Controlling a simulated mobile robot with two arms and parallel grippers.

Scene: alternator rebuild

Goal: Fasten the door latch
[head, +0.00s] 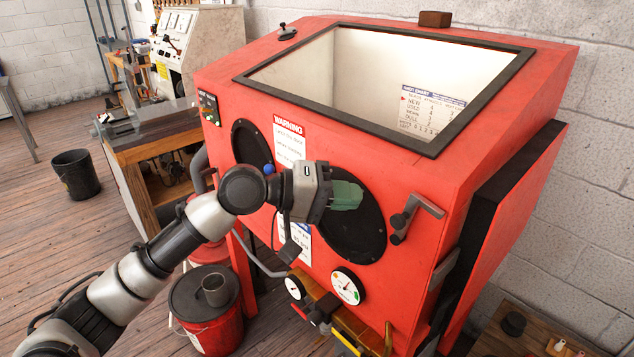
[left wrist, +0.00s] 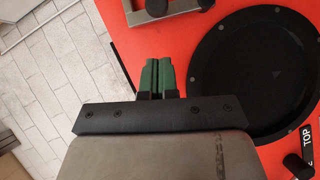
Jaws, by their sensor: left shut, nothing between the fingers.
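The door latch (head: 424,206) is a grey metal bar with dark knobs, on the right part of the red cabinet's (head: 300,85) front near its side edge. Its bar slants up and then right toward that edge; I cannot tell whether it catches the door. The latch also shows at the top of the left wrist view (left wrist: 180,24), partly cut off. My left gripper (head: 358,196) has green fingers, shut and empty, in front of the right black glove port (head: 360,235), left of the latch and apart from it. The fingers also show in the left wrist view (left wrist: 157,64). My right gripper is out of view.
Gauges (head: 347,286) and a yellow bar sit low on the cabinet front. A red bucket (head: 213,325) stands below at the left, with a workbench (head: 150,145) behind it. A wooden surface (head: 505,340) with small items is at bottom right.

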